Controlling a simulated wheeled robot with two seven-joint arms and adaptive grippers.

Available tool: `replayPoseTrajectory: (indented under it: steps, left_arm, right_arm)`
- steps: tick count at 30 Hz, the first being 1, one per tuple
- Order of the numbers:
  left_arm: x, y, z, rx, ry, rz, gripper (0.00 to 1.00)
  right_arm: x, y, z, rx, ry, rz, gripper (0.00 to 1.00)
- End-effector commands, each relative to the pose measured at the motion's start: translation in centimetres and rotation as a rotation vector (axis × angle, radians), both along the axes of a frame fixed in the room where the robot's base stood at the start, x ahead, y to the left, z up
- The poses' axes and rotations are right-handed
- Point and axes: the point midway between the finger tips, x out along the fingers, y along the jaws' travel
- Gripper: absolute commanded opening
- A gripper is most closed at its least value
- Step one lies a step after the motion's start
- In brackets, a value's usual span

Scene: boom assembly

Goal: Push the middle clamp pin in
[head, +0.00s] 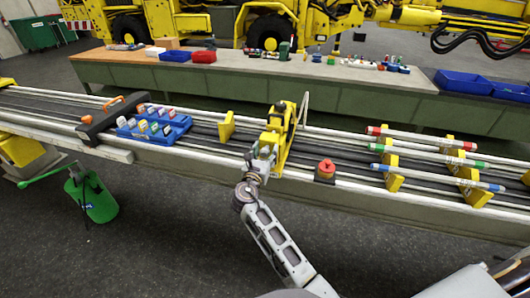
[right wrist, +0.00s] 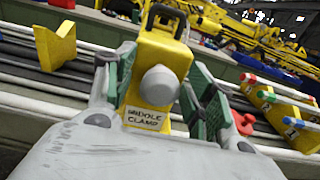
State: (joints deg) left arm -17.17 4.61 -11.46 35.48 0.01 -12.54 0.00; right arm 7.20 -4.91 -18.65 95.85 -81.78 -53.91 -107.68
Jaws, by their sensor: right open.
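The yellow middle clamp (head: 279,140) stands upright on the boom. In the right wrist view its label plate (right wrist: 146,119) reads "MIDDLE CLAMP". The grey rounded end of the clamp pin (right wrist: 160,85) sticks out of the clamp's face towards me, above the label. My right gripper (head: 262,160) is at the clamp's near side. In the right wrist view its green-padded fingers are spread, one on each side of the pin end. I cannot tell whether they touch the clamp. How deep the pin sits is hidden. My left gripper is not in view.
A red button on a box (head: 325,171) sits right of the clamp. Yellow brackets with colour-banded tubes (head: 428,161) are further right. A blue tray (head: 154,128) and a black toolbox (head: 113,119) are left. A green bench (head: 260,78) stands behind.

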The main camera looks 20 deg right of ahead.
Motion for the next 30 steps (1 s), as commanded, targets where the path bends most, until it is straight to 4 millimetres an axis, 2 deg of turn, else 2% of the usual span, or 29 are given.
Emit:
replayPoseTrajectory:
  steps: [8,21,30]
  left_arm:
    - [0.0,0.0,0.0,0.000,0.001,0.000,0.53]
    - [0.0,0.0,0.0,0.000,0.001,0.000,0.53]
    - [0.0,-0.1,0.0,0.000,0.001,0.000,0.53]
  right_arm:
    - [-0.9,0.6,-0.1,0.001,0.001,0.001,0.54]
    - [-4.9,3.3,-0.1,0.000,0.001,0.000,0.54]
    - [-6.1,4.2,0.0,0.000,0.000,0.000,0.54]
